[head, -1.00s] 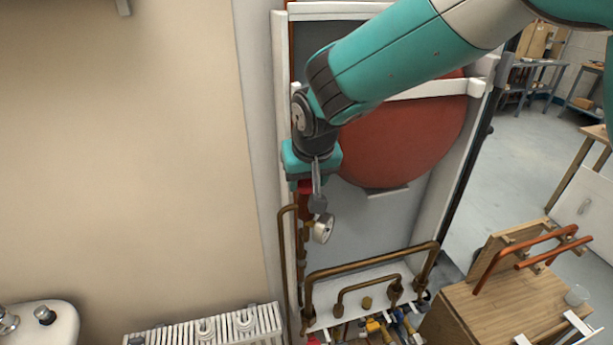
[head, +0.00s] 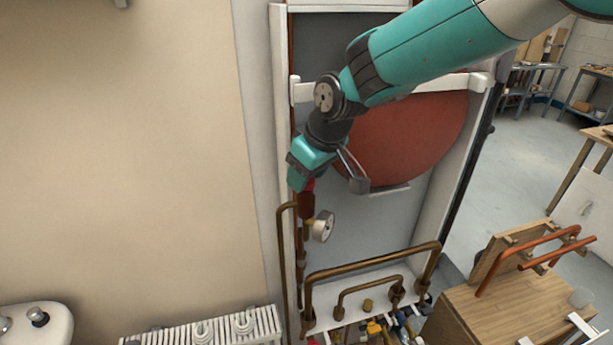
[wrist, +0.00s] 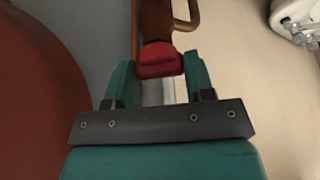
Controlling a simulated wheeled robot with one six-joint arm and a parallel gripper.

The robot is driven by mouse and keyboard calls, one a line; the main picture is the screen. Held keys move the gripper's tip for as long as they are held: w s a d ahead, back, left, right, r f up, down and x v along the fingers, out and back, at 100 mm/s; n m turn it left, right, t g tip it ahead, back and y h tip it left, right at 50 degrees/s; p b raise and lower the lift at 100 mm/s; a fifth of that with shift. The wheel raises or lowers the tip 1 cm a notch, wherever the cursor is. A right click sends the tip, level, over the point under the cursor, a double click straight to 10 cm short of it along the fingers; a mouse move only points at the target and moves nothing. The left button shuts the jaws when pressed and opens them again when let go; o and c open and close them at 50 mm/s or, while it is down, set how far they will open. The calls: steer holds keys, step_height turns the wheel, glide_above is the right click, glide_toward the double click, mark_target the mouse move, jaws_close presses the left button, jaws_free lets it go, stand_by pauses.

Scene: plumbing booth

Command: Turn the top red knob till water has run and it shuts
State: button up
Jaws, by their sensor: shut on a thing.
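The top red knob (wrist: 160,60) is in the wrist view, between the two teal fingers of my gripper (wrist: 159,70). My gripper is shut on it near the fingertips. In the head view my gripper (head: 300,176) comes down at a slant onto the knob (head: 309,185), and the knob is mostly hidden behind it. A reddish-brown valve body (head: 306,205) sits below the knob on the pipe. No running water can be made out.
A white-faced gauge (head: 324,226) sits just below and right of the knob. A large red round vessel (head: 405,140) fills the panel to the right. Copper pipes (head: 375,258) run below. A white radiator (head: 205,328) stands lower left. The wall at left is bare.

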steer(key=shift+w+n+g+y, duration=0.1)
steer(key=shift+n+g+y, duration=0.4)
steer(key=shift+n, duration=1.4)
steer(key=o, duration=0.9)
steer(key=shift+r+b, duration=0.1)
steer(key=shift+b, duration=0.35)
